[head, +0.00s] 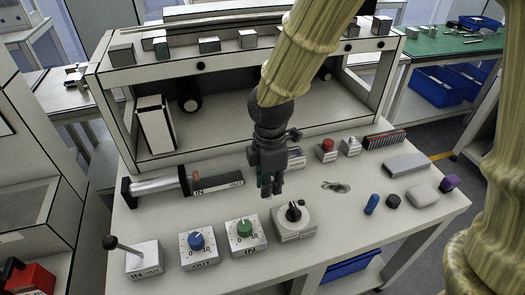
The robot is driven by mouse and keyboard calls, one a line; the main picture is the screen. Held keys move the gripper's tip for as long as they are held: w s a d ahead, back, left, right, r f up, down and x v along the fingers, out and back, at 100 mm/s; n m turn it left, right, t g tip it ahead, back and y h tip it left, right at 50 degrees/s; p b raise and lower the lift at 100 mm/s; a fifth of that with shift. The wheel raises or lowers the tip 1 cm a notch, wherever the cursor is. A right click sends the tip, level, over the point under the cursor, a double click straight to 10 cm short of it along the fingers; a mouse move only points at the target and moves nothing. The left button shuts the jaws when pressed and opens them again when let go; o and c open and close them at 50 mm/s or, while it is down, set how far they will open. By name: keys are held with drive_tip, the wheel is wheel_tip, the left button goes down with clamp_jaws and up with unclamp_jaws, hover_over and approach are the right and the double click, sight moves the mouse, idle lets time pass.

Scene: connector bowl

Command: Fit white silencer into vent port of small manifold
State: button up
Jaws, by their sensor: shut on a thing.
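My gripper (267,188) points down over the middle of the bench, its dark fingers with green pads shut. A small pale piece, taken as the white silencer (266,195), shows only as a sliver between the fingertips, above the bench and behind the black-knob block. I cannot tell for sure which block is the small manifold. A small grey block (294,160) stands just right of and behind my gripper, partly covered by it. No vent port can be made out at this size.
Close in front are a black-knob block (293,224), a green-knob block (245,235) and a blue-knob block (198,246). A silver cylinder (155,187) lies left. A red-button block (327,151) stands right, near a bench opening (336,186). A raised shelf (230,60) closes the back.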

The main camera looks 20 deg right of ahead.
drive_tip(key=w+d, duration=0.1)
drive_tip(key=w, duration=0.4)
drive_tip(key=w+d+f+p, duration=0.1)
drive_tip(key=w+d, duration=0.1)
drive_tip(key=w, duration=0.3)
drive_tip(key=w+d+p, duration=0.1)
drive_tip(key=w, duration=0.4)
drive_tip(key=shift+w+d+f, duration=0.2)
drive_tip(key=shift+w+d, duration=0.05)
drive_tip(key=shift+w, duration=0.15)
drive_tip(key=shift+f+p, duration=0.55)
drive_tip(key=shift+f, duration=1.2)
drive_tip(key=shift+f, duration=0.15)
drive_tip(key=o, duration=0.9)
drive_tip(key=shift+c, duration=0.2)
wheel_tip(320, 180, up, 12)
drive_tip(key=b, duration=0.1)
